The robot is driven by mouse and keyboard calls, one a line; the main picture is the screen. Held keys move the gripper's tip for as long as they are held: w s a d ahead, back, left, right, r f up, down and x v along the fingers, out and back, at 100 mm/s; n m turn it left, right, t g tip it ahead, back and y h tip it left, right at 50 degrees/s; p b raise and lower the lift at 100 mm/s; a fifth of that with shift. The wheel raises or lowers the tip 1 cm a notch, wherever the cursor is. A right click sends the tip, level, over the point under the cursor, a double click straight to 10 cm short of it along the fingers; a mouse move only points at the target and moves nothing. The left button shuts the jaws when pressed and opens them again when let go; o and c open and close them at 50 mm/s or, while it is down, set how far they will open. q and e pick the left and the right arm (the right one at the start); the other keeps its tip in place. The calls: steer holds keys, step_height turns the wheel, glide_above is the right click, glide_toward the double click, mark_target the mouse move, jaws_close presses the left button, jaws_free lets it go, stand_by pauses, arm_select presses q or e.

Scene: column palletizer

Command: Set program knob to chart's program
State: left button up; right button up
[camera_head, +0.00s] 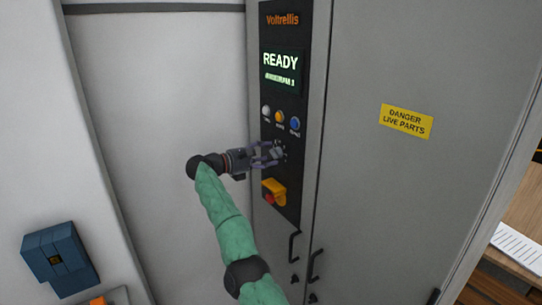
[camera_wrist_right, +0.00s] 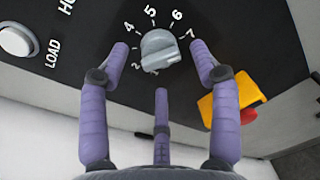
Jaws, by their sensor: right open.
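The grey program knob (camera_wrist_right: 158,46) sits on the black control panel (camera_head: 287,95). White numbers, including 2, 4, 5, 6 and 7, are printed around it; some are covered. I cannot tell for sure which number it points to. My right gripper (camera_head: 270,154) is open at the panel. In the right wrist view its purple fingers (camera_wrist_right: 160,54) stand on both sides of the knob, apart from it, with a third finger below. I cannot make out a chart. My left gripper is not in view.
White, orange and blue buttons (camera_head: 280,117) lie above the knob. A yellow and red switch (camera_head: 274,191) is below it. A yellow danger label (camera_head: 406,121) is on the grey cabinet door. Door handles (camera_head: 293,247) stick out lower down. A white sheet-like item (camera_head: 516,244) lies at right.

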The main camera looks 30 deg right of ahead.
steer(key=a, duration=0.5)
steer(key=shift+r, duration=0.15)
